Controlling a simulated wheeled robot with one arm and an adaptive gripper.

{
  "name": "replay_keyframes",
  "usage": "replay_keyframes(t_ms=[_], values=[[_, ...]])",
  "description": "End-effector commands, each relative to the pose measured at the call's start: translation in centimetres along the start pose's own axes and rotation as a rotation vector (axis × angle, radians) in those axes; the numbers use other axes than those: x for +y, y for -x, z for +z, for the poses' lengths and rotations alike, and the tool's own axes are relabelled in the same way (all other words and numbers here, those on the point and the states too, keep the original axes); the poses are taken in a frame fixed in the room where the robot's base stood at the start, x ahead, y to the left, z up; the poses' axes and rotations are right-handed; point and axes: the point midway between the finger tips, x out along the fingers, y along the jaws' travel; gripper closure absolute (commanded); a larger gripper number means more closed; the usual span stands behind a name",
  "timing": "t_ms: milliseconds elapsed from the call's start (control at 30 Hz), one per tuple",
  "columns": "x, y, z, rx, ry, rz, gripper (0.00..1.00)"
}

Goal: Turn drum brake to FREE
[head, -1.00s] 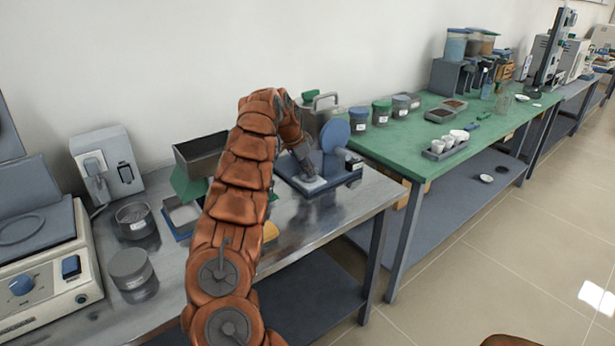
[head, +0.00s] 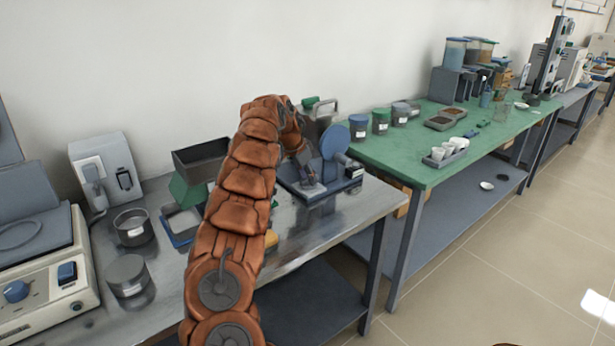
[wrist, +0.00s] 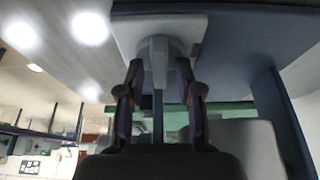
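A dark blue device (head: 347,185) with an upright round blue disc (head: 335,142) stands near the right end of the metal bench. A light grey plate on it shows in the wrist view (wrist: 122,38), with a grey knob (wrist: 158,48) that has a narrow ridge. I take this knob for the drum brake; no FREE marking is readable. My gripper (wrist: 159,76) is at the knob, one finger on each side of the ridge. The fingers stand apart, and gaps show between them and the ridge. In the head view my gripper (head: 309,182) points down at the device.
A green table (head: 400,160) with jars and cups adjoins on the right. On the metal bench (head: 300,235) are a dark box (head: 200,157), round tins (head: 128,275) and a balance-like instrument (head: 40,280) at left. The floor (head: 480,270) at right is clear.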

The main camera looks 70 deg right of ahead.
Motion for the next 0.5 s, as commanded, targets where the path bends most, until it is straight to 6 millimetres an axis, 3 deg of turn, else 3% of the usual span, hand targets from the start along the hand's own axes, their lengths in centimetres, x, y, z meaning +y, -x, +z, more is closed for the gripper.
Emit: replay_keyframes(t_ms=[333, 500], values=[[0.0, 0.1, 0.0, 0.0, -0.001, 0.0, 0.59], [0.0, 1.7, -0.1, 0.002, -0.002, -0.001, 0.59]])
